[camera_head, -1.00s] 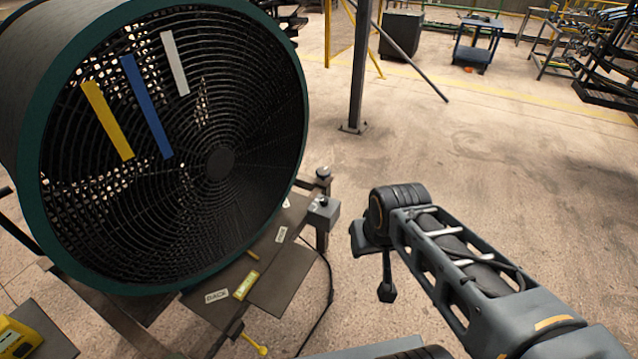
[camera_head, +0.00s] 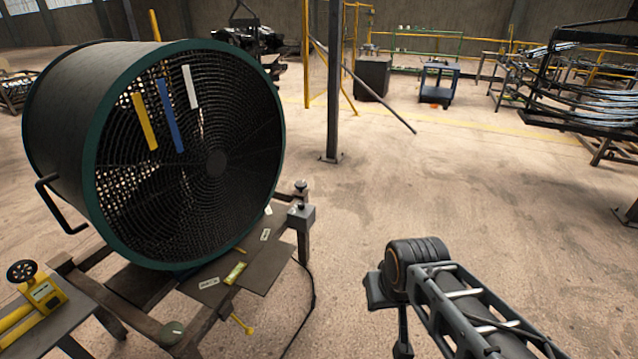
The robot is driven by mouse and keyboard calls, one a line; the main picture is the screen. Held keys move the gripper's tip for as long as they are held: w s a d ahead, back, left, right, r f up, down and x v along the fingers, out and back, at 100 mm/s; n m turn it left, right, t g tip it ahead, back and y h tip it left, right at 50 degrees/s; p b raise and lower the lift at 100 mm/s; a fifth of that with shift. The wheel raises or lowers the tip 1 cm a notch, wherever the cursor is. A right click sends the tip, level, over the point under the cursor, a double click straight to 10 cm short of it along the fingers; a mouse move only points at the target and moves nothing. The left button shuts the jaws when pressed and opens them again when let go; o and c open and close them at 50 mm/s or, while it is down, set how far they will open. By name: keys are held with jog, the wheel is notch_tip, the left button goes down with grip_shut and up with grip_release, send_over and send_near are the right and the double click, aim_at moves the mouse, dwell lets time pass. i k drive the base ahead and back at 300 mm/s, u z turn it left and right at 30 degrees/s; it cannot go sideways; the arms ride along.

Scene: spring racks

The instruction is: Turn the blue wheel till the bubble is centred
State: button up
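A yellow spirit level (camera_head: 235,273) lies on the dark plate under the large fan, near a white label (camera_head: 209,283) whose text is too small to read now. Its bubble is too small to make out. I see no wheel that is clearly blue. A yellow-handled part (camera_head: 242,324) hangs below the plate, and a round grey-green knob (camera_head: 172,333) sits at the frame's front corner. My gripper (camera_head: 403,348) hangs down from my arm at the lower right, apart from the fan frame and partly cut off by the picture's edge. Its fingers cannot be made out.
The large drum fan (camera_head: 185,240) fills the left, with yellow, blue and white strips on its grille. A yellow device with a black handwheel (camera_head: 22,271) stands at the lower left. A dark post (camera_head: 333,90) rises behind. The floor between fan and arm is clear except a cable.

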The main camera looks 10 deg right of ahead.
aim_at(300, 185)
jog(key=z, duration=0.7)
jog(key=i, duration=2.4)
jog(key=u, duration=1.3)
jog(key=i, duration=0.75)
jog(key=u, duration=0.8)
